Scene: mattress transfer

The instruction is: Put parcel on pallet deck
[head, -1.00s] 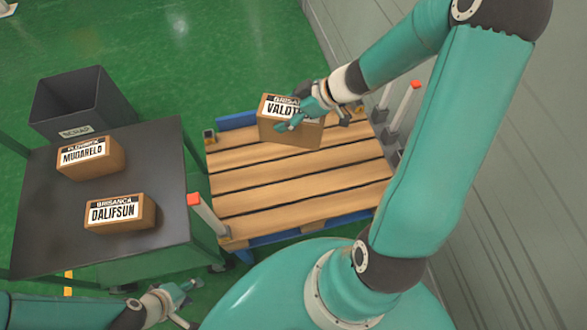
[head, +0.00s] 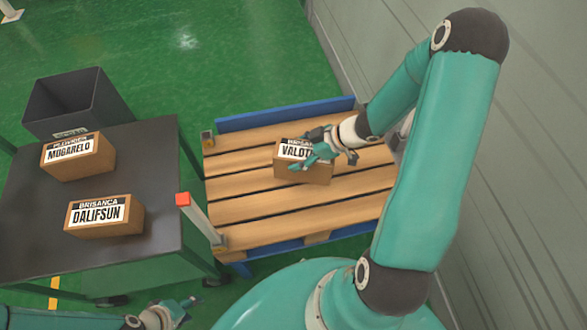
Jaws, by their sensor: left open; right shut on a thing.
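A brown parcel (head: 303,174) with a white label beginning "VALOT" is at the pallet deck (head: 250,208), around its middle. My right gripper (head: 318,150) is shut on this parcel and covers part of its label and top. Whether the parcel's underside touches the slats I cannot tell. The deck has several wooden slats on a blue base. My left gripper (head: 180,310) is open and empty, low in the view, in front of the dark table.
The dark table (head: 150,160) at left bears a parcel labelled "MUGARELO" (head: 78,158) and one labelled "DALIFSUN" (head: 104,217). A dark scrap bin (head: 75,103) stands behind it. A red-topped post (head: 198,215) rises at the pallet's near left corner. The front slats are clear.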

